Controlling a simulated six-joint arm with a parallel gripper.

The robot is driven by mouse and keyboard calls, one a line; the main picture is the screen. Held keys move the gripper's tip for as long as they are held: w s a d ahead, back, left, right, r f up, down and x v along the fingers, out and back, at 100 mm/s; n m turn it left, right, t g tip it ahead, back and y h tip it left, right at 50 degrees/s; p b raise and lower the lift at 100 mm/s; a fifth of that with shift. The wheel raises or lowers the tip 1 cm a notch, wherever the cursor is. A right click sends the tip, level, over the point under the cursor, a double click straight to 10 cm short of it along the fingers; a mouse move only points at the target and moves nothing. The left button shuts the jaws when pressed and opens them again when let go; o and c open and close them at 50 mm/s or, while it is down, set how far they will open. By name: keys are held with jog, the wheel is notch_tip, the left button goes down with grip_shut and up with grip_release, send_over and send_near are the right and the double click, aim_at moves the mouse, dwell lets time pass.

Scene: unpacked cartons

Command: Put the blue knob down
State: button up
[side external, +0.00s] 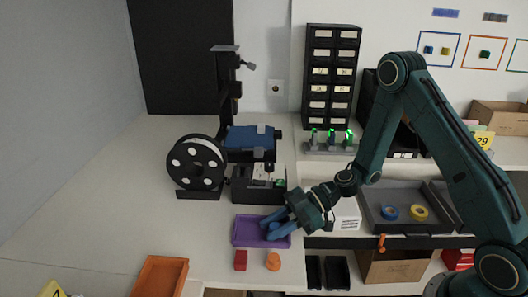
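My gripper (272,226) reaches in from the right, tilted down over the right part of a purple tray (241,238). Blue shapes show at its end, low over the tray. I cannot tell which of them are my fingers and which, if any, is the blue knob. The view is too small to show whether the fingers are closed on something or whether anything touches the tray floor.
A red block (240,260) and an orange knob (273,261) stand in front of the tray. A black spool holder (196,165) and a small black machine (257,185) stand behind it. An orange tray (160,278) lies front left.

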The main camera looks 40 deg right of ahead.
jog(key=shift+r, duration=0.15)
jog(key=v, duration=1.2)
dwell(0.3)
dwell(0.6)
jog(key=s+d+r+m+h, duration=0.1)
jog(key=s+r+m+h, duration=1.1)
jog(key=s+r, duration=0.5)
jog(key=shift+s+d+r+m+t, duration=0.2)
jog(key=shift+s+m+t, duration=0.1)
jog(key=shift+s+m, duration=0.5)
